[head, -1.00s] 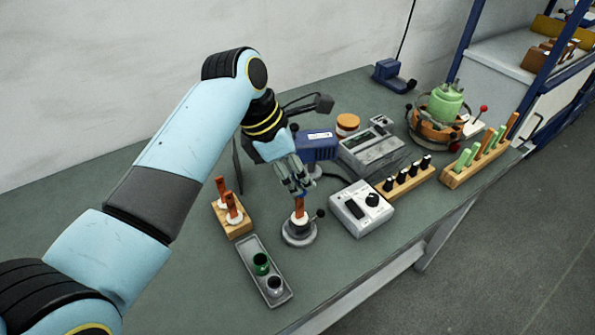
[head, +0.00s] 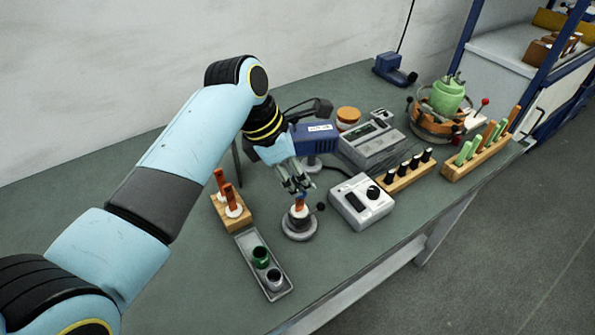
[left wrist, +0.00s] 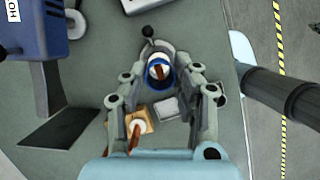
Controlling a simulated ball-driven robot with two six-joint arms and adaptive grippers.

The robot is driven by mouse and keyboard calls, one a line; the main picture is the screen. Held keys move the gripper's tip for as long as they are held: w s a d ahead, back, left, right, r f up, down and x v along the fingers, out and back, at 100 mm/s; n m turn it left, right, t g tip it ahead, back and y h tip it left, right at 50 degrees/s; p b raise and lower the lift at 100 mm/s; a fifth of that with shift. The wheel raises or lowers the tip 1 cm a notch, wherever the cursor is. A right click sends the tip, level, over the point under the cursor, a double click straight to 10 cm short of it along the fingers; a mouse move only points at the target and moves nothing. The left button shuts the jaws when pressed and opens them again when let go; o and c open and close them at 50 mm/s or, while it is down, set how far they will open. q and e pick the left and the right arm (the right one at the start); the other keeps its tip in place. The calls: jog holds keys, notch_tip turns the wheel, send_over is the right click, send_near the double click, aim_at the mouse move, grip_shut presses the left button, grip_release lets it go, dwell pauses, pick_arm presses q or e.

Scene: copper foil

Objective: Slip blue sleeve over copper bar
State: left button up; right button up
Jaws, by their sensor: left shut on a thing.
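My left gripper (head: 298,191) is shut on the small blue sleeve (left wrist: 152,84) and points down over the round grey holder (head: 299,229). The copper bar (head: 299,208) stands upright in this holder with a white collar around it, just below the fingertips. In the left wrist view, looking down, the blue sleeve shows as a ring between the fingertips, with the copper bar (left wrist: 158,71) seen inside its opening. I cannot tell how far the sleeve is down over the bar. My right gripper is in neither view.
A wooden block with copper bars (head: 237,222) and a grey tray with green and grey cups (head: 282,293) stand left of the holder. A white meter box (head: 352,212) is close on the right, a blue device (head: 313,137) behind. A black-knobbed lever sticks out from the holder.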

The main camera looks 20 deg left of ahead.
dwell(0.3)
pick_arm(q)
jog(key=o, duration=1.1)
jog(key=shift+r+p, duration=0.5)
jog(key=shift+r, duration=0.5)
dwell(0.4)
jog(key=shift+r, duration=3.5)
